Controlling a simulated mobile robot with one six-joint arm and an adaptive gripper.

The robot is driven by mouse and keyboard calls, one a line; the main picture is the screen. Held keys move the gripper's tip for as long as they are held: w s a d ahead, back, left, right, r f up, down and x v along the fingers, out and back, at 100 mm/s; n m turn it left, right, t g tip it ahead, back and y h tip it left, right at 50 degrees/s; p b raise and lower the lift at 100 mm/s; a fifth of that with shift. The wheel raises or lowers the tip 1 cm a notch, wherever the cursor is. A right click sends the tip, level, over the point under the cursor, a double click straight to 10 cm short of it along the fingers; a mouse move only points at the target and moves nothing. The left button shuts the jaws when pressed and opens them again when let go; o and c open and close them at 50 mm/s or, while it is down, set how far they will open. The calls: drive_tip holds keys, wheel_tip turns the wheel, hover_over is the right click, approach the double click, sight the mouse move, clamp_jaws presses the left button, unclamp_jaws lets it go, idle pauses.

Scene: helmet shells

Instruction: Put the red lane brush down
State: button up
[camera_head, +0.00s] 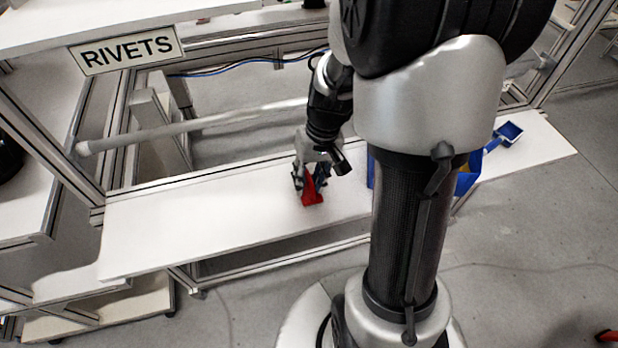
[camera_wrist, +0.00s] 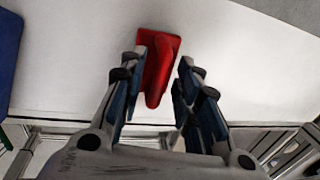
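The red lane brush (camera_head: 312,190) is on the white shelf (camera_head: 180,220), below my gripper (camera_head: 311,174). In the wrist view, the brush (camera_wrist: 157,72) shows a flat wide part on the white surface and a narrower handle pointing back between my fingers. My gripper (camera_wrist: 163,62) is open around it. The left finger is close to the brush, and I cannot tell if they touch. A clear gap shows between the brush and the right finger.
A blue bin (camera_head: 467,178) with something yellow stands to the right, partly hidden behind my arm. A blue scoop-like item (camera_head: 505,135) lies beyond it. A RIVETS sign (camera_head: 127,52) hangs on the upper shelf edge. The shelf's left part is clear.

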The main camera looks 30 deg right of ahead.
wheel_tip(320, 180, up, 8)
drive_tip(key=d+p, duration=0.1)
drive_tip(key=p, duration=0.1)
drive_tip(key=s+a+r+n+t+h, duration=0.2)
drive_tip(key=s+a+r+n+t, duration=0.1)
drive_tip(key=s+a+r, duration=0.8)
drive_tip(key=shift+s+a+r+t, duration=0.3)
drive_tip(key=shift+s+r+t, duration=0.35)
drive_tip(key=shift+s, duration=0.55)
drive_tip(key=shift+o, duration=0.4)
drive_tip(key=shift+w+r, duration=0.1)
